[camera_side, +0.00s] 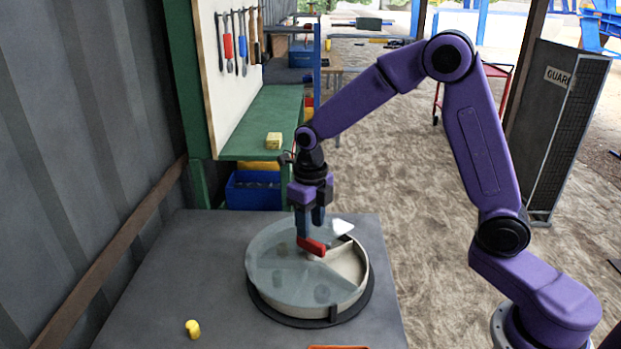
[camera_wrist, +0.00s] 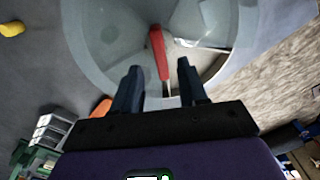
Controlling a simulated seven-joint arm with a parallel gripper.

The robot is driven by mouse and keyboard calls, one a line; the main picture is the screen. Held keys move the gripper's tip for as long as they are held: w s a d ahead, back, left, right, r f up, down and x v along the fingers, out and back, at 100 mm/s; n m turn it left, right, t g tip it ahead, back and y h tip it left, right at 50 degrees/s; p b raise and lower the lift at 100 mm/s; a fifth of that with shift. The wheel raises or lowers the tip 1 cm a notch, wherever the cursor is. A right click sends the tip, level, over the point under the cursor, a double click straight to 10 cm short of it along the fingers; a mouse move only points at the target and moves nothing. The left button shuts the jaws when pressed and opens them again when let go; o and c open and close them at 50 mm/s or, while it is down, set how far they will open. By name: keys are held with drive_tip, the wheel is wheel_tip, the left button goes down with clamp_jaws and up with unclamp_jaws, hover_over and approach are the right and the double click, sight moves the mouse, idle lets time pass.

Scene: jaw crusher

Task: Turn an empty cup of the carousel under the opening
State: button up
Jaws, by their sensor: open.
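The carousel (camera_side: 268,290) is a round, pale drum with a greyish see-through cover (camera_side: 275,245) on a grey table. The cover's opening (camera_side: 347,262) is at the right, showing cream compartment floor with a divider wall; I see no object in the visible part. Several dim shapes show through the cover in other cups. A red bar handle (camera_side: 312,246) lies across the top near the middle. My gripper (camera_side: 310,222) points down over it, open. In the wrist view the red handle (camera_wrist: 157,48) runs between my spread fingers (camera_wrist: 159,66); contact cannot be told.
A yellow cylinder (camera_side: 193,329) stands on the table at front left, and an orange edge (camera_side: 338,347) shows at the front. A corrugated wall (camera_side: 80,150) bounds the left. A green bench (camera_side: 265,120) with a yellow block and blue bin (camera_side: 253,190) are behind.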

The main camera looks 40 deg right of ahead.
wheel_tip(320, 180, up, 13)
idle(0.3)
drive_tip(key=shift+f, duration=0.1)
idle(0.5)
drive_tip(key=s+d+f+m, duration=0.2)
drive_tip(key=s+f+m, duration=0.1)
drive_tip(key=s+m, duration=0.9)
drive_tip(key=s+d+f+m, duration=0.2)
drive_tip(key=s+f+m, duration=0.2)
drive_tip(key=s+m, duration=0.9)
drive_tip(key=s, duration=0.4)
drive_tip(key=shift+s+f, duration=0.2)
drive_tip(key=shift+s, duration=0.15)
